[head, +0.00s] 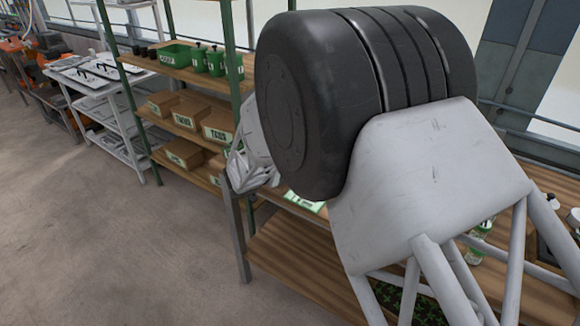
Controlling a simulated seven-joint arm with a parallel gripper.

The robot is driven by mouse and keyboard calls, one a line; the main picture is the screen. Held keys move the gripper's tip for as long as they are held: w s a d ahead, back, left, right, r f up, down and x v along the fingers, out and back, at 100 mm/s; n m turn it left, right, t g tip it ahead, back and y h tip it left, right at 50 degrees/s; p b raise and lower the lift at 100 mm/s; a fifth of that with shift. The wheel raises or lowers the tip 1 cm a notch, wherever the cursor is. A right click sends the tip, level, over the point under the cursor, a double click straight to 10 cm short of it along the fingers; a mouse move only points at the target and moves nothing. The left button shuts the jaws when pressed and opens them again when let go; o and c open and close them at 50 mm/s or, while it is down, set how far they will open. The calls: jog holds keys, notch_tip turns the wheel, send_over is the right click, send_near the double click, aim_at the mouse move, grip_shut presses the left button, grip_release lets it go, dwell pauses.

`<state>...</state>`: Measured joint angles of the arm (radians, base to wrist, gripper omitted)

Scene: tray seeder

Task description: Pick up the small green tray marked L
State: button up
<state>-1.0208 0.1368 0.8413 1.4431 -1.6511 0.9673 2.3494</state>
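I cannot make out a small green tray marked L. A green-and-white piece (304,201) shows on the wooden bench under my arm, but my arm covers most of it and its marking is not readable. A green bin (178,52) with a white label stands on the upper shelf of the rack; its label seems to hold several letters. My own arm, with a large black joint and white links, fills the middle and right of the head view. My gripper's fingers do not show.
A green-posted rack (128,100) holds several labelled cardboard boxes (218,126) and green containers (216,62). A white table (100,78) stands beyond it. A wooden bench (290,262) runs under my arm, with green plants (428,310) low down. The grey floor (90,220) at left is clear.

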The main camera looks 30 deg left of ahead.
jog(key=shift+c, duration=0.4)
jog(key=c, duration=0.7)
jog(key=shift+r, duration=0.1)
jog(key=shift+r, duration=0.7)
notch_tip(320, 180, up, 2)
jog(key=shift+r, duration=0.1)
jog(key=s+d, duration=0.3)
jog(key=d, duration=0.1)
jog(key=s+d, duration=0.4)
jog(key=s+d+r, duration=0.1)
jog(key=s+d, duration=0.2)
jog(key=d, duration=0.1)
jog(key=shift+s+r, duration=0.1)
jog(key=shift+s, duration=0.2)
